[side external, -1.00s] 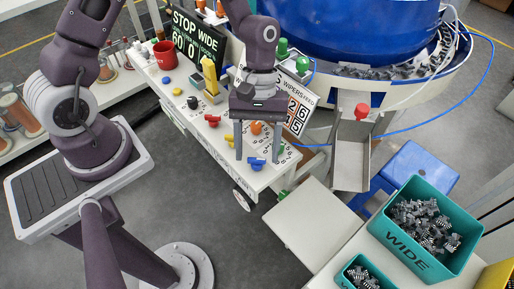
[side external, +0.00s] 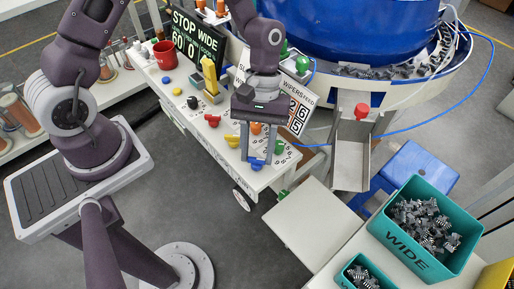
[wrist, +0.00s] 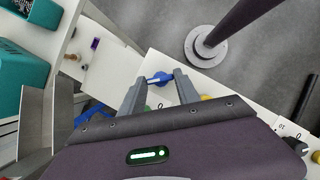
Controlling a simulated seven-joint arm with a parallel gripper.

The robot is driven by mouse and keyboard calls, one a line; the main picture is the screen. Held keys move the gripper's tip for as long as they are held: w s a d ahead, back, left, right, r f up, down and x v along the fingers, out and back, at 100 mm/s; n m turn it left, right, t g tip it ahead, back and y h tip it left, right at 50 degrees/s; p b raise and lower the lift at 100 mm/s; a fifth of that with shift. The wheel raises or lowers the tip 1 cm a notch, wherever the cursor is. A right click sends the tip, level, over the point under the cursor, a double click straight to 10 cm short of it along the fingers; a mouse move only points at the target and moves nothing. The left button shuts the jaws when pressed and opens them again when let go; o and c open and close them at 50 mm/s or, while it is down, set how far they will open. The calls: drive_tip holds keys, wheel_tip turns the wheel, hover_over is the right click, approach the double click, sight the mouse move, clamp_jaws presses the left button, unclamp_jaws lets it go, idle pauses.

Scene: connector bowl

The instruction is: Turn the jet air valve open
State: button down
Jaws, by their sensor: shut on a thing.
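A blue valve handle (side external: 256,163) stands at the front end of the white bench panel. In the wrist view the blue handle (wrist: 158,78) lies crosswise between my fingertips. My gripper (side external: 257,157) points down over it, and its two fingers are shut on the handle. A yellow handle (side external: 232,141), an orange one (side external: 256,128) and a green one (side external: 279,147) sit close by on the panel. Small printed labels are on the panel, but I cannot read which one names the jet air valve.
The wipers feed sign (side external: 297,97) stands close to the right of my gripper. The blue bowl (side external: 350,35) is behind it.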

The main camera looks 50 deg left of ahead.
drive_tip(key=m, duration=0.2)
drive_tip(key=m+y, duration=0.1)
drive_tip(key=m, duration=0.1)
drive_tip(key=shift+w+d+g, duration=0.15)
drive_tip(key=shift+d+g, duration=0.05)
drive_tip(key=shift+g, duration=0.1)
drive_tip(key=m+y, duration=0.2)
drive_tip(key=m, duration=0.3)
drive_tip(key=shift+d, duration=0.2)
drive_tip(key=m+y, duration=0.1)
drive_tip(key=m, duration=0.3)
drive_tip(key=shift+d+y, duration=0.15)
drive_tip(key=shift+y, duration=0.25)
drive_tip(key=shift+d+m+t+y, duration=0.1)
drive_tip(key=shift+m+t+y, duration=0.45)
drive_tip(key=shift+m, duration=1.35)
drive_tip(key=c, duration=0.9)
unclamp_jaws()
